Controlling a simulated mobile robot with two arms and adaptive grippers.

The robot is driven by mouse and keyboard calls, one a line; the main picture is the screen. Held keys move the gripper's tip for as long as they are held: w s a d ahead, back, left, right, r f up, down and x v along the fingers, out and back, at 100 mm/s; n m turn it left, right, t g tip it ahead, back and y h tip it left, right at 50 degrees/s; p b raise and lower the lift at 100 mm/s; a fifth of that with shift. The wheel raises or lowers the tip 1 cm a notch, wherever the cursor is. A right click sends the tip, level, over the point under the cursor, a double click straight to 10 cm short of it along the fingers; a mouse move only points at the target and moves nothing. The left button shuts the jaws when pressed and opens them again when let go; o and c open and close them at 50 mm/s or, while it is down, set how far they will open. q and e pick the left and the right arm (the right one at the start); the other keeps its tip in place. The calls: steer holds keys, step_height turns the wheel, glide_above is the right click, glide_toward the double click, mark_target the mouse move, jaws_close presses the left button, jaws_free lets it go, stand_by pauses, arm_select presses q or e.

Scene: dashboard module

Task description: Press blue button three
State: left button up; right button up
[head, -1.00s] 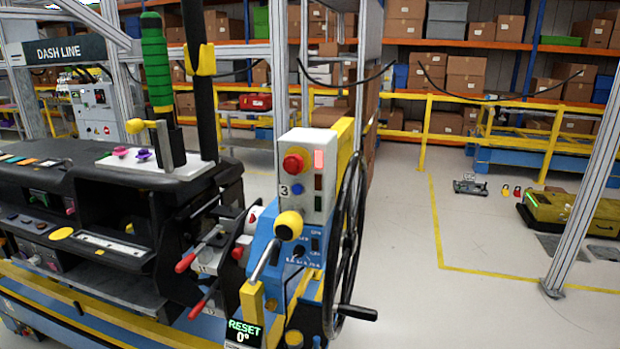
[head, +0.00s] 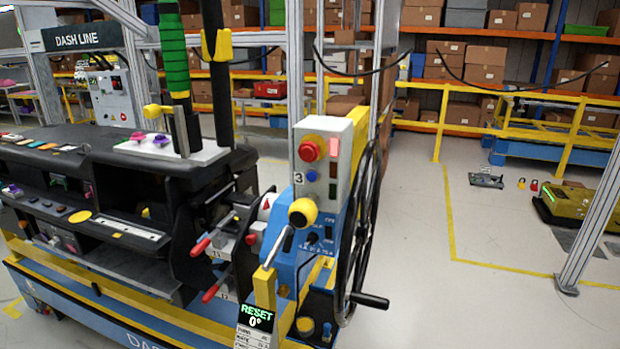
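The blue button (head: 312,175) sits on the front of a light grey control box (head: 334,140), beside a label reading 3. A large red button (head: 310,150) is above it, and a lit red indicator (head: 333,146) is to the upper right. A lever with a yellow ball knob (head: 302,212) stands just below the blue button and does not cover it. Neither of my grippers shows in the head view.
A large black handwheel (head: 365,225) with a handle (head: 370,300) stands right of the box. The dashboard module (head: 110,170) with red-tipped levers extends left. A RESET 0° display (head: 256,318) is low in front. Open floor lies to the right.

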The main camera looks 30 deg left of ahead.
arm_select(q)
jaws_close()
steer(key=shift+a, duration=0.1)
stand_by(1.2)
